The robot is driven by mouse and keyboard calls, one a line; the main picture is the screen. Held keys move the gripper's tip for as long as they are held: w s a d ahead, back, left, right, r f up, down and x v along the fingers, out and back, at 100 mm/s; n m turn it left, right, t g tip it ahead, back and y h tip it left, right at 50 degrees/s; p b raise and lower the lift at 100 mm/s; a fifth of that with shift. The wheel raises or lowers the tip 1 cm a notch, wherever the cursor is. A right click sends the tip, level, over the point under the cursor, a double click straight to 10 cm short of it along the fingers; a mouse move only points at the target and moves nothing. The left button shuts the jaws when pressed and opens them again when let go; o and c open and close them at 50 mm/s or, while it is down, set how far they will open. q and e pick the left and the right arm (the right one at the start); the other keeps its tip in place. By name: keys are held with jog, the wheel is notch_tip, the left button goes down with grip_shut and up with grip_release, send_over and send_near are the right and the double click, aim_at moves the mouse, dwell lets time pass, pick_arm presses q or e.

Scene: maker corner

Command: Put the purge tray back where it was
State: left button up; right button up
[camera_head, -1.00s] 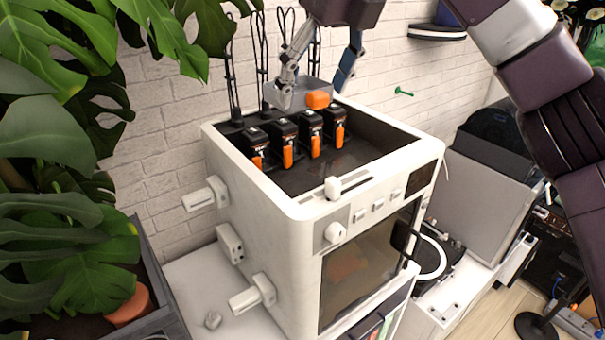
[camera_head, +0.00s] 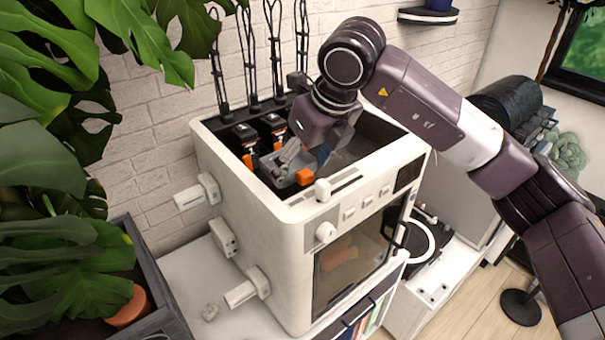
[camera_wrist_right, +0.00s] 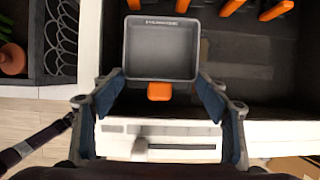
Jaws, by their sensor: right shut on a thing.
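The purge tray (camera_head: 287,165) is a small grey open box with an orange tab (camera_head: 305,177). It shows from above in the right wrist view (camera_wrist_right: 160,52), empty, with the tab toward the printer's front. My right gripper (camera_head: 309,158) is shut on it, a finger on each side in the wrist view (camera_wrist_right: 160,88). The tray is at the open top of the white printer (camera_head: 260,210), by the front left of its dark recess. I cannot tell whether it touches the floor. My left gripper is out of view.
Several black and orange toolheads (camera_head: 245,138) stand along the recess's left and back, partly hidden by my arm. Black cables rise behind them. A large leafy plant (camera_head: 60,200) fills the left. A wall shelf (camera_head: 430,17) is at the back. The recess's right side (camera_head: 375,140) is clear.

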notch_tip(320, 180, down, 3)
jog(key=shift+s+f+p, duration=0.1)
jog(key=shift+s+p, duration=0.05)
jog(key=shift+p, duration=0.45)
jog(key=shift+f, duration=0.15)
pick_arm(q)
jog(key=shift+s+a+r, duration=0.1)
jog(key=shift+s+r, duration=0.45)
pick_arm(e)
jog(key=shift+f, duration=0.1)
jog(key=o, duration=0.7)
jog(key=shift+o, duration=0.9)
